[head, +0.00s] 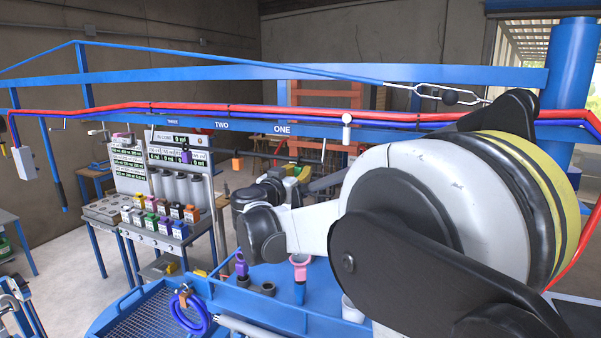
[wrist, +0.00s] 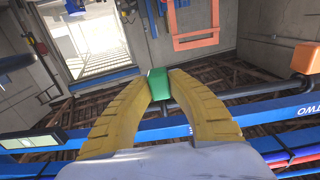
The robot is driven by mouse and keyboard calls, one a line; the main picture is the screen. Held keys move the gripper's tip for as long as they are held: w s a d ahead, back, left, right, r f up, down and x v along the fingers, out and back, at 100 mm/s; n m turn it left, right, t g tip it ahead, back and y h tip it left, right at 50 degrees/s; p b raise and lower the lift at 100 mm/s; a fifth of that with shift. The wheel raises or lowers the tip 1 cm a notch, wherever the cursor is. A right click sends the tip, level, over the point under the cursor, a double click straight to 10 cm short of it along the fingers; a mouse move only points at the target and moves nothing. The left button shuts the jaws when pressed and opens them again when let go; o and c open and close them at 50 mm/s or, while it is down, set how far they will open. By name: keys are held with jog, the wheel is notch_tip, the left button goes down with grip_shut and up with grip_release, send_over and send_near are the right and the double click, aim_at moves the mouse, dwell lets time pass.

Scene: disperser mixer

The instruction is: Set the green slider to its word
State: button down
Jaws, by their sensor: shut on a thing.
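The green slider (wrist: 158,84) shows in the wrist view between the two yellow fingertips of my gripper (wrist: 160,80), which is shut on it. Behind the fingers a dark rod (wrist: 265,91) runs across. In the head view my gripper (head: 291,170) is small, with yellow fingers and a bit of green at their tips, partly hidden by my arm. It is below the blue rail and closest to the word ONE (head: 283,129). The words TWO (head: 221,125) and THREE (head: 172,121) stand farther left. TWO also shows in the wrist view (wrist: 297,110). Which word belongs to the slider cannot be told.
An orange block (head: 236,163) hangs left of my gripper; an orange block also shows in the wrist view (wrist: 305,57). A purple piece (head: 186,156) is farther left. A white-knobbed piece (head: 347,130) is at the rail, right of ONE. Red and blue hoses run along the rail.

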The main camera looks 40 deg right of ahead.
jog(key=w+a, duration=0.1)
jog(key=w+a+b, duration=0.1)
jog(key=w, duration=0.1)
jog(key=w+a+b, duration=0.1)
jog(key=w, duration=0.1)
jog(key=shift+d, duration=0.1)
jog(key=c, duration=1.3)
grip_release()
jog(key=shift+o, duration=0.2)
jog(key=v, duration=1.2)
